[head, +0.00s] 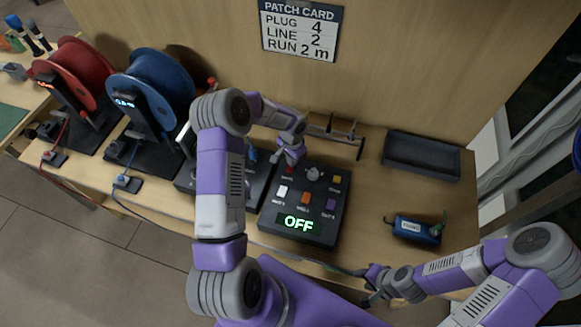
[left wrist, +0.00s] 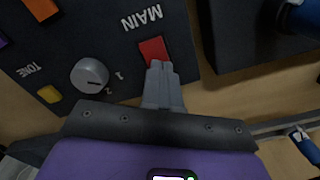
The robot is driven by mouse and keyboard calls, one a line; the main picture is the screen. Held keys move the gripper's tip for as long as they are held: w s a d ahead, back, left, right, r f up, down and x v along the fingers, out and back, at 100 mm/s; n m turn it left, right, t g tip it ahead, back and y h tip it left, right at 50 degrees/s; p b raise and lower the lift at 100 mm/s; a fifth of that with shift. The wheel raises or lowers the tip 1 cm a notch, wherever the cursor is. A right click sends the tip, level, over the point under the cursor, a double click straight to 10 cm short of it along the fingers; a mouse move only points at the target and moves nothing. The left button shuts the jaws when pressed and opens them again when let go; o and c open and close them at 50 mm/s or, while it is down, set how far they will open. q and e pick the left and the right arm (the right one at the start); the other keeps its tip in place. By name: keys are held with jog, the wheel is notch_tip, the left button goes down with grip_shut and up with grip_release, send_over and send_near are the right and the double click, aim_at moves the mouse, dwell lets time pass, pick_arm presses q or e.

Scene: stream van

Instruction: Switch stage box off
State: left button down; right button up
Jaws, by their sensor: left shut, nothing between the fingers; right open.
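The stage box (head: 320,188) is a black console on the bench, and its display (head: 298,222) reads OFF in green. It has a red MAIN button (left wrist: 152,50), a round grey knob (left wrist: 89,75) marked 1 and 2, and white, orange, purple and yellow buttons. My left gripper (head: 288,157) is shut and empty over the back edge of the box. In the left wrist view its fingertips (left wrist: 159,68) are at the red button and overlap its near edge; I cannot tell whether they touch. My right gripper (head: 368,286) is open and empty near the bench's front edge.
A red reel (head: 80,65) and a blue reel (head: 160,80) stand at the left. A dark tray (head: 422,154) and a blue device (head: 414,230) lie at the right. A patch card (head: 301,30) hangs on the back wall. My left arm hides part of the bench left of the box.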

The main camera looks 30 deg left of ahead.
pick_arm(q)
jog(key=shift+r+p, duration=2.05)
jog(key=shift+r, duration=1.45)
jog(key=shift+f, duration=0.1)
